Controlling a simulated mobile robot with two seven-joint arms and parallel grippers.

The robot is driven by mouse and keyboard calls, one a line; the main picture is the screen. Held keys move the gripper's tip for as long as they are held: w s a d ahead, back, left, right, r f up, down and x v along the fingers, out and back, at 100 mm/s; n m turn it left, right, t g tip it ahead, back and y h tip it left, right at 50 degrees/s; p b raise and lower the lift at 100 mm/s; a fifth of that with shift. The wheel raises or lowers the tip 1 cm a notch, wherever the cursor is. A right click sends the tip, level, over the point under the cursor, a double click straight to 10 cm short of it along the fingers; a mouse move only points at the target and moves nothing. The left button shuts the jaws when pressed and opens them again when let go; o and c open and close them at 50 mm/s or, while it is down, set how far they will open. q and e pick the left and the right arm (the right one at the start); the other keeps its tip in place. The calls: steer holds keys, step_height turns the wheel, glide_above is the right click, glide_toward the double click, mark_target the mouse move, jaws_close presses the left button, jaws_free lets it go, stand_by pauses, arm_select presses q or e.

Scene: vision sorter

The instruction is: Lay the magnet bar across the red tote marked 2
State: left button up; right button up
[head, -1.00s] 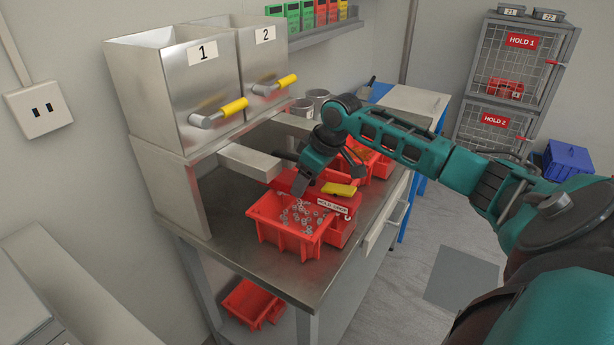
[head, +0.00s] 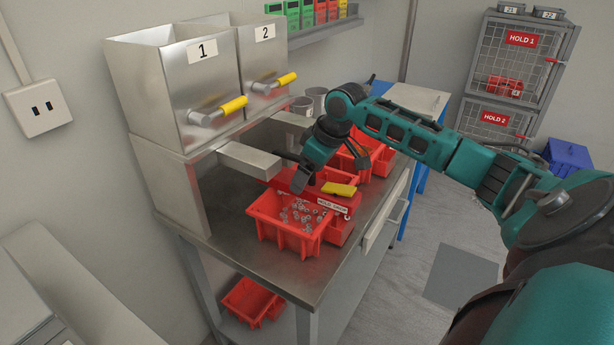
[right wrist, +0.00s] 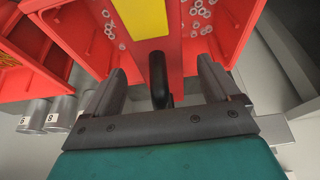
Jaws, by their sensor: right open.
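The magnet bar (head: 296,187) is a red bar with a yellow patch, a label reading HOLD UNDER and a black handle. It lies over red totes on the bench, beside the front tote of metal nuts (head: 262,225). In the right wrist view, the bar (right wrist: 177,50) has nuts in red bins on both sides. Its black handle (right wrist: 159,85) stands between my fingers with gaps on either side. My right gripper (head: 325,175) is open over the bar; the wrist view shows both fingers (right wrist: 160,85) apart. No tote's number 2 is readable. My left gripper is out of view.
Steel hoppers 1 (head: 180,90) and 2 (head: 262,60) stand above the bench's back. Further red totes (head: 385,160) and grey cups (head: 316,98) sit farther along. A red tote (head: 252,300) rests on the lower shelf. Bare bench lies left of the front tote.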

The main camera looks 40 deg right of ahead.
steer(key=v, duration=1.1)
steer(key=shift+s, duration=0.1)
